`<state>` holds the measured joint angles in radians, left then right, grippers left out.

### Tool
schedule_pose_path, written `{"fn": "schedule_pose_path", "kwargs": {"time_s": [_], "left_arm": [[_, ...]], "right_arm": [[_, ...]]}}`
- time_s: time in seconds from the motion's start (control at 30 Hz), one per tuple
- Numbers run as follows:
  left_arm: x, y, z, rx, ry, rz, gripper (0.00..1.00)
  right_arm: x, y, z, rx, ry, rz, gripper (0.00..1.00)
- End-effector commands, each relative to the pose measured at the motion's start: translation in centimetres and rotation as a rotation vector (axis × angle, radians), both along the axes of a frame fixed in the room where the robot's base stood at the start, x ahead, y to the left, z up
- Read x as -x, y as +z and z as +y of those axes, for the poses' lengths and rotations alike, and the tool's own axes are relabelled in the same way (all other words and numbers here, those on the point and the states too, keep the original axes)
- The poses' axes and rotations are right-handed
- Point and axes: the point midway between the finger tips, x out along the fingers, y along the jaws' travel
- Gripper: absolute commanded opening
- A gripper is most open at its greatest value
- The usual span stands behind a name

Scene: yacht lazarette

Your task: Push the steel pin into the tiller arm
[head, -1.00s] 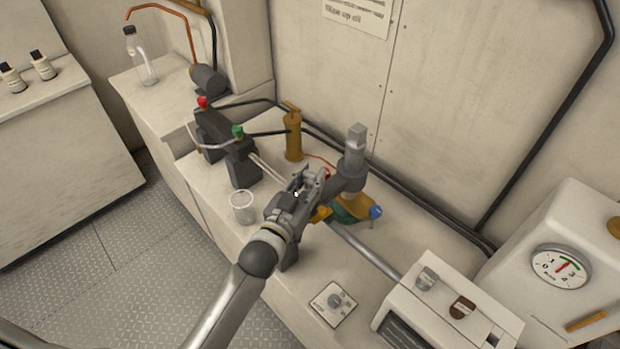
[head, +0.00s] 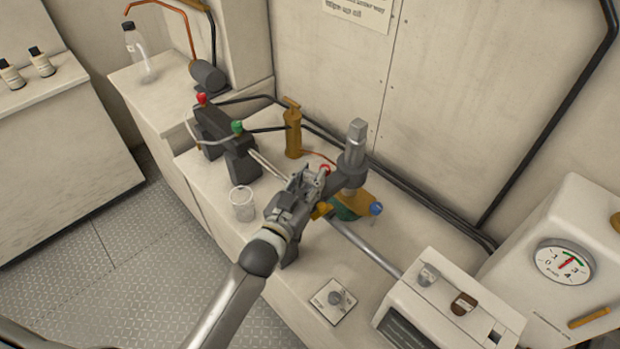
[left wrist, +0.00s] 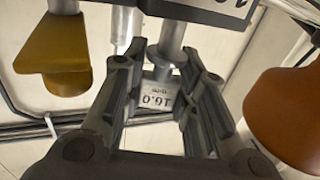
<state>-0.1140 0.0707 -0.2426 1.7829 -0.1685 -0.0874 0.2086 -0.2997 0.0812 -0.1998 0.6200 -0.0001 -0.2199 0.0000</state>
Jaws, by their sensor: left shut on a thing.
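The tiller arm (head: 328,187) is a dark grey lever on the upright grey rudder post (head: 354,157) in the head view. My left gripper (head: 310,178) is at its near left end and covers much of it. In the left wrist view, the steel pin (left wrist: 172,36) is a bright cylinder with a wider collar, standing between the fingertips of my left gripper (left wrist: 160,62). The gripper is shut on it. Its upper end meets a dark labelled part (left wrist: 215,8); how deep it sits I cannot tell. The pin is hidden in the head view. My right gripper is not in view.
A clear cup (head: 242,204) stands left of my gripper. A brass pump (head: 293,135) is behind it. A green cloth (head: 350,208) and a blue-headed tool (head: 376,209) lie beside the post.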

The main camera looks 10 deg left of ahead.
Motion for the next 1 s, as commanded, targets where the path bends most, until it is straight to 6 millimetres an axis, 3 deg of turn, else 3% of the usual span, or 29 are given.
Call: {"fn": "schedule_pose_path", "kwargs": {"time_s": [1.0], "left_arm": [[0.0, -1.8, 0.0, 0.001, 0.000, 0.002, 0.00]], "right_arm": [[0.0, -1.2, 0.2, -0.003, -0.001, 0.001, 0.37]]}}
